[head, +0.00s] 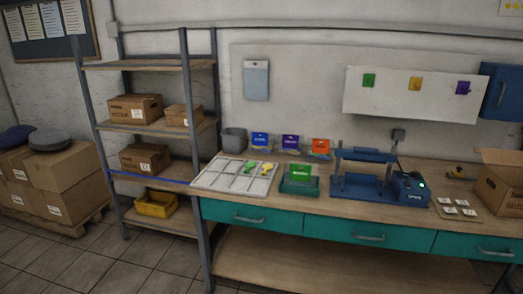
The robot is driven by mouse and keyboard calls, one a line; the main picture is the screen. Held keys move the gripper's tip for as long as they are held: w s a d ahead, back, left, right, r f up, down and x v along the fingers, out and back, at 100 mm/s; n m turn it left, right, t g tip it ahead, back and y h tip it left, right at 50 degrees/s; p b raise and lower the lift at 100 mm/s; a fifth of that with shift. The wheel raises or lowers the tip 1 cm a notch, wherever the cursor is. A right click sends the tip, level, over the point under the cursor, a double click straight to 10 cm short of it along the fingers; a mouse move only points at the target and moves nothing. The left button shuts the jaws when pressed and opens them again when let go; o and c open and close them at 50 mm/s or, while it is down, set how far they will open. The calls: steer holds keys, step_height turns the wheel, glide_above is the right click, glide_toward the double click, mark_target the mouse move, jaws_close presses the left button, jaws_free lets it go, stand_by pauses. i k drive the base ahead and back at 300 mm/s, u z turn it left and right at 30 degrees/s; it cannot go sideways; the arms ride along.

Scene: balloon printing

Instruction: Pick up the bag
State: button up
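Several small coloured packets that look like bags stand on the workbench. A blue packet (260,140), a purple packet (290,143) and an orange packet (320,146) stand in a row near the wall. A green packet (300,171) stands in front of them, in or against a teal holder (299,187). I cannot tell which of these is the bag. My gripper is not in view.
A white divided tray (213,179) with green and yellow pieces lies left of the green packet. A blue press (368,187) stands to its right. An open cardboard box (502,190) is at the far right. A shelf rack (150,127) stands left of the bench.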

mark_target(259, 143)
steer(key=k, duration=0.5)
steer(key=u, duration=0.6)
steer(key=i, duration=1.1)
steer(key=u, duration=0.1)
